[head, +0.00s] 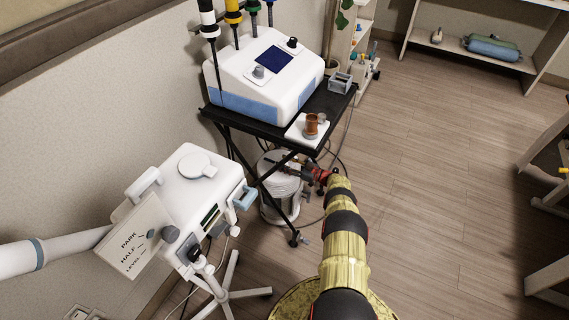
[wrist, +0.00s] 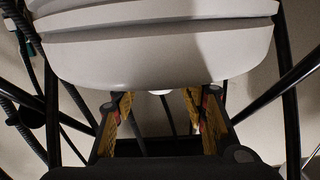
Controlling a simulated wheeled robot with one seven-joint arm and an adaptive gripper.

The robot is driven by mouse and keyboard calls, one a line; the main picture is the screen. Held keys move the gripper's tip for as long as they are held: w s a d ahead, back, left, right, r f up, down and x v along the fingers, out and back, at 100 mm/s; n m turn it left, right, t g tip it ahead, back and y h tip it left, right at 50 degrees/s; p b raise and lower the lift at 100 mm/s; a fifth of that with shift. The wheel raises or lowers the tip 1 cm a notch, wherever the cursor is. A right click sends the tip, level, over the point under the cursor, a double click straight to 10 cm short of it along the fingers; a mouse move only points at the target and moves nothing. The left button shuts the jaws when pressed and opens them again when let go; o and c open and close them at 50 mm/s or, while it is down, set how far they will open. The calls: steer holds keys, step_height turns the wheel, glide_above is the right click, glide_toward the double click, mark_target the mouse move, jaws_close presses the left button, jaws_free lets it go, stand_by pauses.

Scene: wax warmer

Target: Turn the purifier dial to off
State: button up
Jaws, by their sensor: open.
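A white rounded canister (head: 281,203), which looks like the purifier, stands on the floor under the black folding table. No dial on it can be made out in the head view. My gripper (head: 291,167) reaches in under the tabletop, at the canister's upper part, and is small and partly hidden there. In the wrist view my gripper (wrist: 160,118) is open, with its two fingers apart and nothing seen between them. A pale rounded body (wrist: 160,55), probably the canister, fills the upper middle beyond the fingertips. A small white piece (wrist: 160,92) shows under its lower edge; I cannot tell what it is.
The black table (head: 335,105) carries a white machine (head: 265,80) with knobs and a small pot (head: 311,124) on a white plate. Its crossed legs and hanging cables surround my gripper. A white cart (head: 190,195) stands left. The floor (head: 450,180) at right is clear.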

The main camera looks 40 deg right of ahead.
steer(key=v, duration=1.2)
